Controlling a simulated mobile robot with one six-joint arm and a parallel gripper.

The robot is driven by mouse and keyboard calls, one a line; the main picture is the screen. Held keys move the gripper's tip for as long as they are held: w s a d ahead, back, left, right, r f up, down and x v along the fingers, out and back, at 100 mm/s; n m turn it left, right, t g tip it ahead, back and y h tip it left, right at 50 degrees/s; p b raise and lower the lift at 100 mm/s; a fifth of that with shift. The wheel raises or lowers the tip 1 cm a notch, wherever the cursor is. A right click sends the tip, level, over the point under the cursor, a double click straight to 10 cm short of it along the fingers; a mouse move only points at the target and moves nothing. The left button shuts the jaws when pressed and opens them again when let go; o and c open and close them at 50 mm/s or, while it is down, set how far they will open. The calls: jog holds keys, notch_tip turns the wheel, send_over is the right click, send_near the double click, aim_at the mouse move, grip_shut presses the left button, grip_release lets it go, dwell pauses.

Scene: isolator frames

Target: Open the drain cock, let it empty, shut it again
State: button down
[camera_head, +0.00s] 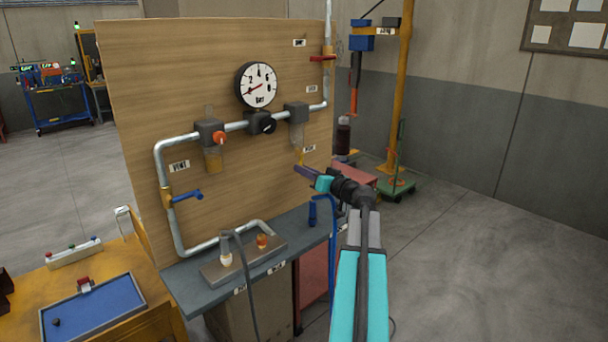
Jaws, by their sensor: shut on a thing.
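The drain cock (299,157) is a small yellow fitting under the clear bowl (296,134) at the right of the pipe on the wooden board. My gripper (297,169) reaches in from the right, with its purple fingers at the lower end of the cock. It is shut on the drain cock, as far as this view shows. The fingers hide the cock's lower part, and I cannot tell whether it is open or shut. No stream of liquid can be made out. The bowl looks pale, with no clear liquid level.
A second bowl (213,160) with amber contents hangs at the left. A round gauge (257,85) has its red needle pointing left and slightly down. A blue-lever valve (186,196) is lower left. A grey shelf (203,288) juts out below.

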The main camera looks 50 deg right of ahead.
jog(key=a+r+m+p, duration=0.2)
jog(key=a+r+m, duration=0.2)
jog(key=m, duration=1.2)
jog(key=shift+r+p, duration=0.3)
jog(key=shift+r, duration=0.2)
jog(key=shift+w+m, duration=0.1)
jog(key=shift+m, duration=0.2)
jog(key=c, duration=1.7)
grip_release()
jog(key=shift+a, duration=0.1)
jog(key=s, duration=0.4)
jog(key=s+b, duration=0.1)
jog(key=s, duration=0.4)
jog(key=s+a+b, duration=0.1)
jog(key=s, duration=0.3)
jog(key=shift+s, duration=0.35)
